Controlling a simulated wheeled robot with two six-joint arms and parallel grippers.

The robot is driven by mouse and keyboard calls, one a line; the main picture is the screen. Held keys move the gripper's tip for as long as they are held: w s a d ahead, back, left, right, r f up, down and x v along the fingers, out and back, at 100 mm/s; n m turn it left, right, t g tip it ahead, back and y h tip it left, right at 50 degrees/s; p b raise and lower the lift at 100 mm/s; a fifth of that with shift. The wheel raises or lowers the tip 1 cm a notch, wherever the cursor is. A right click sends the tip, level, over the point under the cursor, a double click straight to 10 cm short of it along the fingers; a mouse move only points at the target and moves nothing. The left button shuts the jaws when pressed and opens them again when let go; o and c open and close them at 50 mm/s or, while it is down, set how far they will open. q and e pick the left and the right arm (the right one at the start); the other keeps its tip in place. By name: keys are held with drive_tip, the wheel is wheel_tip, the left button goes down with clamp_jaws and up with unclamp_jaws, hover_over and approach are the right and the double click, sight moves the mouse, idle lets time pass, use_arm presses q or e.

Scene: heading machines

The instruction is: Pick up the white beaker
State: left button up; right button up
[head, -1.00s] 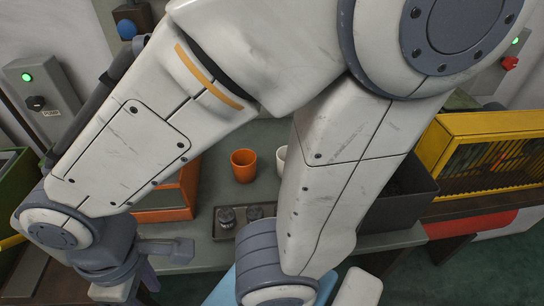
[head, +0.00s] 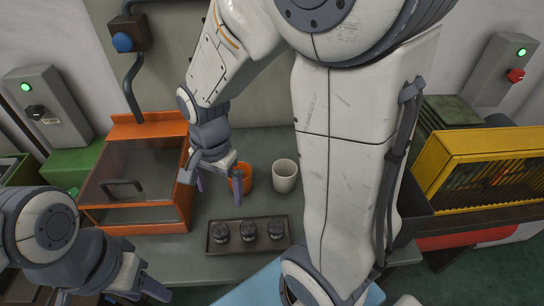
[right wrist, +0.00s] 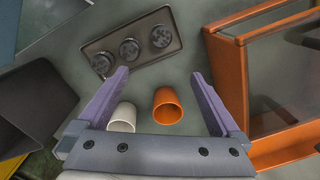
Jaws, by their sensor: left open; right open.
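The white beaker (head: 285,177) stands upright on the grey table, right of the orange beaker (head: 248,178). In the right wrist view the white beaker (right wrist: 122,118) is near the left finger, partly hidden by the gripper body, and the orange beaker (right wrist: 167,106) lies between the fingers in the picture. My right gripper (head: 219,191) is open and empty, left of the white beaker and partly in front of the orange one; its spread fingers show in the right wrist view (right wrist: 160,74). My left gripper (head: 112,291) is open at the lower left, partly cut off, far from the beakers.
A dark tray (head: 281,242) with three dark round parts lies in front of the beakers. An orange cabinet (head: 146,128) with a clear front stands left of them. A dark bin (head: 414,217) and a yellow guard (head: 485,140) are at right. My large arm link stands just right of the white beaker.

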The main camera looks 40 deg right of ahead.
drive_tip(key=w+d+m+p, duration=0.2)
drive_tip(key=w+d+m, duration=0.1)
drive_tip(key=d+m, duration=0.65)
drive_tip(key=m+p, duration=0.2)
drive_tip(key=m, duration=0.9)
hover_over(284, 175)
drive_tip(key=s+a, duration=0.2)
drive_tip(key=s, duration=0.1)
wheel_tip(284, 175, down, 3)
drive_tip(key=shift+m, duration=0.55)
drive_tip(key=f, duration=0.4)
drive_tip(key=shift+w+d+f, duration=0.15)
drive_tip(key=shift+d+f, duration=0.1)
drive_tip(key=shift+f, duration=0.1)
drive_tip(key=f, duration=0.2)
drive_tip(key=f+p, duration=0.1)
drive_tip(key=f, duration=0.1)
drive_tip(key=shift+w+a+f, duration=0.15)
drive_tip(key=shift+a+f, duration=0.05)
drive_tip(key=shift+f, duration=0.65)
drive_tip(key=c, duration=1.1)
